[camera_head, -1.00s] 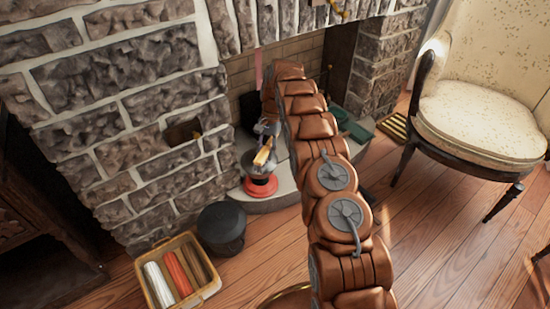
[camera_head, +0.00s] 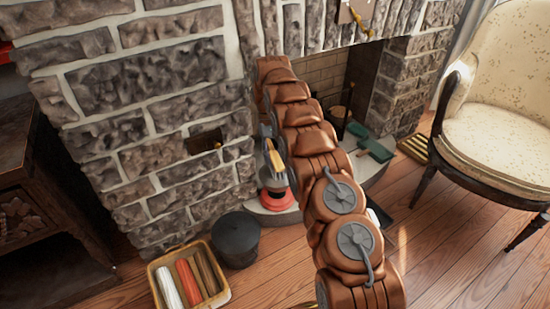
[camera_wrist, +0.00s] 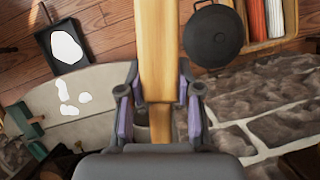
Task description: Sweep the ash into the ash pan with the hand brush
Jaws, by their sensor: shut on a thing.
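My gripper (camera_wrist: 159,104) is shut on a long pale wooden piece (camera_wrist: 157,40), which appears to be the hand brush; no bristles can be made out. In the head view my gripper (camera_head: 270,148) and the wooden piece (camera_head: 275,162) are above the left part of the hearth, largely screened by my arm. White ash patches (camera_wrist: 68,97) lie on the pale hearth slab (camera_wrist: 100,80) in the wrist view, left of my gripper. The black ash pan (camera_wrist: 43,42) lies on the wood floor at the slab's edge, with a white patch inside. My arm mostly hides it in the head view.
A red-based object (camera_head: 276,200) stands on the hearth below my gripper. A black lidded pot (camera_head: 237,240) and a basket of coloured rolls (camera_head: 160,272) stand left. Green items (camera_head: 375,150) lie at the hearth's right.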

